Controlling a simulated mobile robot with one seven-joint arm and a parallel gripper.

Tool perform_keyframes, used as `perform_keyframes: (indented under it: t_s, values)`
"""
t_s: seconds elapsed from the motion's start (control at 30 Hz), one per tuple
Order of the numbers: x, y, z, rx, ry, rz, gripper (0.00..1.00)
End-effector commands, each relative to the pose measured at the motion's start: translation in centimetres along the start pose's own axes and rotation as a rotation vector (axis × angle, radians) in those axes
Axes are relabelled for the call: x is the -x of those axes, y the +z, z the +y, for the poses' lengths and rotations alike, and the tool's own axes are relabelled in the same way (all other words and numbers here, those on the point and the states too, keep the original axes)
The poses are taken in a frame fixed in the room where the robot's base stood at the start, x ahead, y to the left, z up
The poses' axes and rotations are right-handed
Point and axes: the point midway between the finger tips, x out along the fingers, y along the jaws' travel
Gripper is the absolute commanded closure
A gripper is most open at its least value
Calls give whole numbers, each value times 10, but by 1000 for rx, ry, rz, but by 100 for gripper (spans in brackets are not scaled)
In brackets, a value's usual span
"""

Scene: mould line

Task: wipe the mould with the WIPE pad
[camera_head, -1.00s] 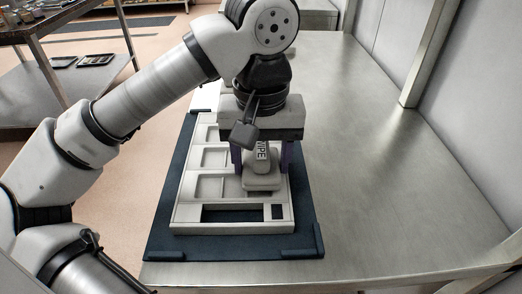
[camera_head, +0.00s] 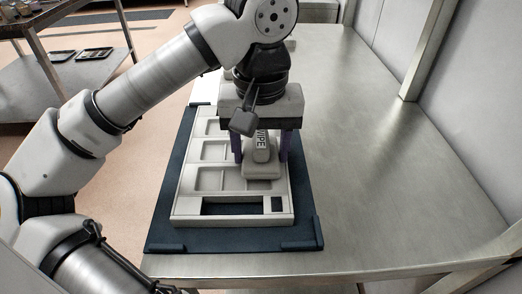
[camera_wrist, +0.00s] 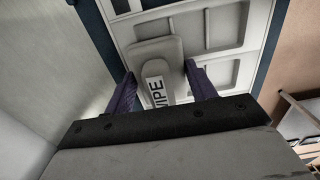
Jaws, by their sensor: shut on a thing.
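The pale grey mould (camera_head: 181,205) lies on a dark blue mat on the steel table. It has several shallow recesses and a dark opening at its near end. My gripper (camera_head: 263,160) is over the right side of the mould, pointing down, with its purple fingers on either side of the WIPE pad (camera_head: 262,171). The pad is light grey with a WIPE label on its handle, and its base appears to rest on the mould. In the wrist view the pad (camera_wrist: 158,52) shows between the two fingers (camera_wrist: 160,82); the exact finger contact is hard to see.
The dark blue mat (camera_head: 165,238) has raised corner pieces around the mould. The steel table (camera_head: 370,180) is clear to the right, up to a grey wall (camera_head: 475,100). A separate shelf table (camera_head: 85,85) with small trays stands at the far left.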

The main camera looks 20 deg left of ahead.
Motion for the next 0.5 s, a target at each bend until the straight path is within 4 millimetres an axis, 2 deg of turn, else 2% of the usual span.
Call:
perform_keyframes:
  t_s: [0.5]
  values:
    - [3,-28,0,2,0,0,62]
